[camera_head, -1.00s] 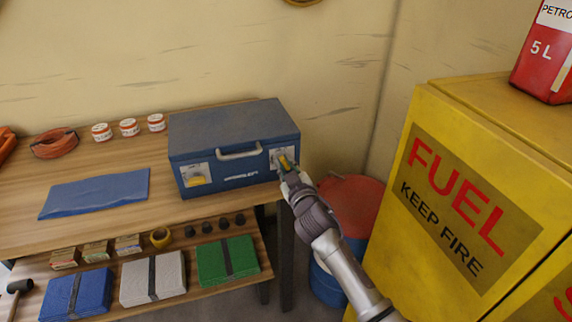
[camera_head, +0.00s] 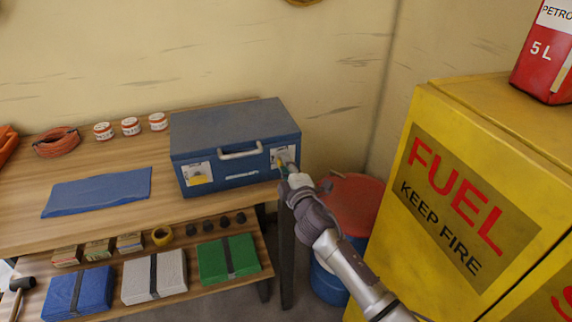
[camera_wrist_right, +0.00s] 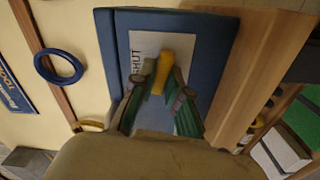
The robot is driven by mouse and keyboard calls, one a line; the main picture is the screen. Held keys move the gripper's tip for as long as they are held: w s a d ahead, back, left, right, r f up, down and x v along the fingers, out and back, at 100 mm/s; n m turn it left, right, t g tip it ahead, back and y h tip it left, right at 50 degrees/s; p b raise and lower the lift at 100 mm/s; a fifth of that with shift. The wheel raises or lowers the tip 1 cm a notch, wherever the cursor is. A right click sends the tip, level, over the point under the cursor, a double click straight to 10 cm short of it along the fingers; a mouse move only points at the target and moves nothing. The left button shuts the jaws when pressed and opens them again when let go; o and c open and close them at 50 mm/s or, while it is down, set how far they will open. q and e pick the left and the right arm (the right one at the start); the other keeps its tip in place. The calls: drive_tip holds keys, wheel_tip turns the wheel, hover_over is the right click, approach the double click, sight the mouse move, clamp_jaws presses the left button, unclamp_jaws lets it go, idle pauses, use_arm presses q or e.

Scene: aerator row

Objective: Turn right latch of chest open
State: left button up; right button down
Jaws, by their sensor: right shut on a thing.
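The blue chest (camera_head: 235,124) stands closed on the wooden workbench, with a grey handle on its front. Its right latch is a yellow lever on a white plate (camera_head: 284,154). In the right wrist view the yellow latch (camera_wrist_right: 163,70) sits between the green-padded fingers of my right gripper (camera_wrist_right: 164,88). My right gripper (camera_head: 284,167) is shut on this latch at the chest's front right, and it hides most of the latch in the head view. The left latch (camera_head: 200,179) is yellow on its own white plate. My left gripper is not in view.
A yellow fuel cabinet (camera_head: 455,190) stands at the right, with a red petrol can (camera_head: 543,60) on top. A red-lidded drum (camera_head: 352,204) is behind my right arm. A blue cloth (camera_head: 97,193) and several cans lie left of the chest. The lower shelf holds boxes.

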drive_tip(key=shift+n, duration=1.3)
drive_tip(key=shift+r, duration=0.1)
drive_tip(key=c, duration=1.2)
unclamp_jaws()
drive_tip(key=shift+o, duration=0.2)
drive_tip(key=shift+w+a, duration=0.1)
drive_tip(key=shift+w, duration=0.05)
drive_tip(key=v, duration=1.2)
